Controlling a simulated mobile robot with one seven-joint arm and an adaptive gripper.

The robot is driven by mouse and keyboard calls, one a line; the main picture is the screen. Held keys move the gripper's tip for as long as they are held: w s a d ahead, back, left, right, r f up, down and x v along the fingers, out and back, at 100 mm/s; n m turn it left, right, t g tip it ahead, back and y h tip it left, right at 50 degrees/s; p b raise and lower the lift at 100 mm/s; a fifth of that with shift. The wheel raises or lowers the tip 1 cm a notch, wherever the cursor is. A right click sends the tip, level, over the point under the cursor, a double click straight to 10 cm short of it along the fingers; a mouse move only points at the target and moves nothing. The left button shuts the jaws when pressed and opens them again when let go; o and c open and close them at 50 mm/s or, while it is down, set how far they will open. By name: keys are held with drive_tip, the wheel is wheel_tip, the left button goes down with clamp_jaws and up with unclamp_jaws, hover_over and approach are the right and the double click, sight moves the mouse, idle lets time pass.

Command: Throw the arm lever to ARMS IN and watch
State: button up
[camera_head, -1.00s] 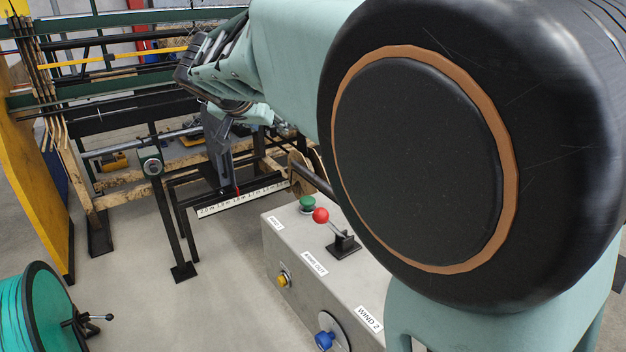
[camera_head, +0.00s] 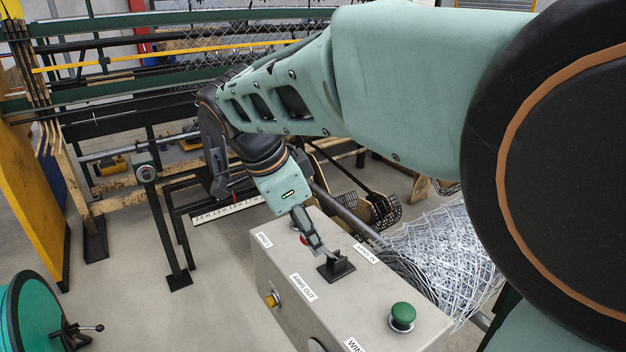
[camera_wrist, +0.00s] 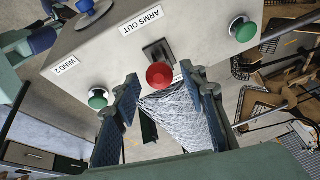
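The arm lever has a red ball knob (camera_wrist: 160,75) and a dark base (camera_head: 336,268) on top of a grey control box (camera_head: 270,268). In the head view the lever leans left from its base, and my gripper partly hides it. The label ARMS OUT (camera_head: 303,287) is on the near left side of the lever; a label on its far right side (camera_head: 366,253) is too small to read. My gripper (camera_wrist: 163,77) is open, with its fingers on either side of the knob. In the wrist view gaps show between knob and fingers. It also shows in the head view (camera_head: 318,246).
A green button (camera_head: 402,316) stands on the box near the WIND 2 label, and a yellow button (camera_head: 272,299) is on its side. A roll of wire mesh (camera_head: 445,255) lies right behind the box. A scale bar (camera_head: 228,208) and machine frame stand beyond. A teal reel (camera_head: 30,315) is at lower left.

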drive_tip(key=shift+x, duration=2)
drive_tip(key=shift+c, duration=0.6)
clamp_jaws()
